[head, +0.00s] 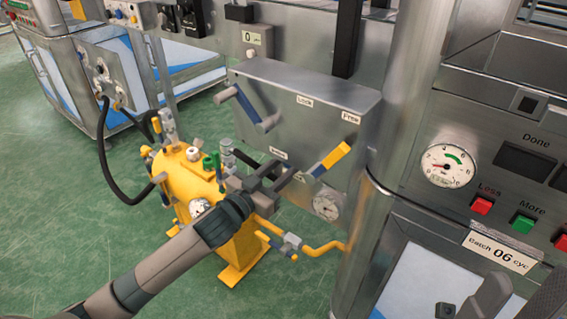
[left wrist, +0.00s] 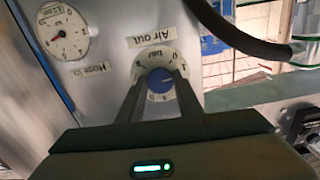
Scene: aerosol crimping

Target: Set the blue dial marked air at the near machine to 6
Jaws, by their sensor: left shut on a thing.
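The blue dial (left wrist: 160,82) sits in a white numbered ring on a grey metal panel in the left wrist view. A label reading "Air out" (left wrist: 152,35) is beside it, upside down in this view. My left gripper's two fingers (left wrist: 157,92) are closed on the dial from both sides. I cannot read which number the dial points at. In the head view my left gripper (head: 284,174) is at the lower part of the near machine's panel, and it hides the dial there. My right gripper (head: 516,300) shows partly at the lower right edge, its fingers apart and empty.
A pressure gauge (left wrist: 62,35) is beside the dial. A lever with a yellow handle (head: 332,158) juts out just above my left gripper. A yellow tank (head: 185,172) with pipes stands left of the panel. A dark hose (left wrist: 240,32) crosses near the dial.

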